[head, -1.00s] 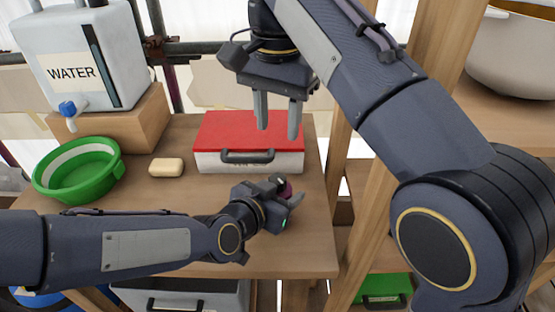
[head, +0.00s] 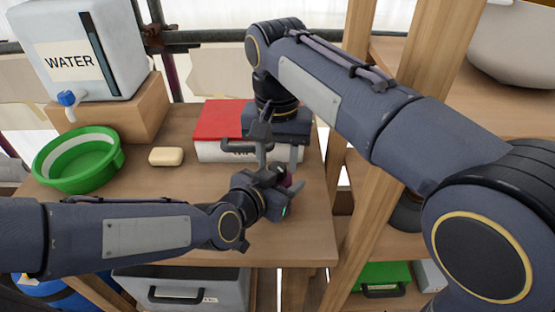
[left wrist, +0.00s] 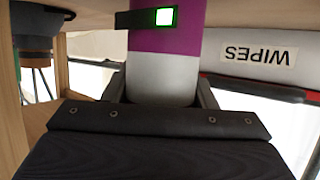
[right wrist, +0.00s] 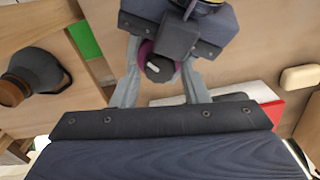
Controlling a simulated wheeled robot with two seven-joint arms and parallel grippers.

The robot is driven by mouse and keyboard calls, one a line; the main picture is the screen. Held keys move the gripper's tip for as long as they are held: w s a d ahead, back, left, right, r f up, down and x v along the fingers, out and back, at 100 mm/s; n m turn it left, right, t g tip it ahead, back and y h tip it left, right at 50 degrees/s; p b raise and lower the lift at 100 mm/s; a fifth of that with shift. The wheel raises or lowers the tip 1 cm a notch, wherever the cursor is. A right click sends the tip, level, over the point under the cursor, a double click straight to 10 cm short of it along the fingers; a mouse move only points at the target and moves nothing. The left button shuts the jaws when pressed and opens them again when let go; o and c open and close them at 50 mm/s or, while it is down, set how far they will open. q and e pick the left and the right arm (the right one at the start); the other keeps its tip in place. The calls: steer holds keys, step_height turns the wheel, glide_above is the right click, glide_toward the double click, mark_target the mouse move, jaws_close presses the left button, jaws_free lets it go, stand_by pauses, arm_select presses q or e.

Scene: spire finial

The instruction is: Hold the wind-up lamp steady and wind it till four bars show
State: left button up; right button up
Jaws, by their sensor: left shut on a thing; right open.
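The wind-up lamp, a purple and light grey cylinder (left wrist: 163,75), stands in the left wrist view between the fingers of my left gripper (left wrist: 160,92). My left gripper (head: 284,188) is shut on it over the table. A black display strip (left wrist: 146,18) on the lamp shows one lit green block at its right end. In the right wrist view, a dark round knob with a pale mark (right wrist: 160,68) shows at the lamp's top. My right gripper (right wrist: 162,97) is open above the lamp, a finger on either side of the knob. In the head view the lamp is mostly hidden by my grippers.
A red-lidded wipes box (head: 218,118) sits just behind. A soap bar (head: 166,156), a green basin (head: 78,160) and a water tank (head: 75,55) on a wooden block stand to the left. A wooden shelf post (head: 400,130) rises at the right.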

steer(key=shift+f, duration=0.5)
steer(key=shift+c, duration=0.2)
steer(key=c, duration=0.7)
steer(key=shift+m, duration=0.4)
steer(key=m, duration=0.3)
steer(key=shift+m, duration=2)
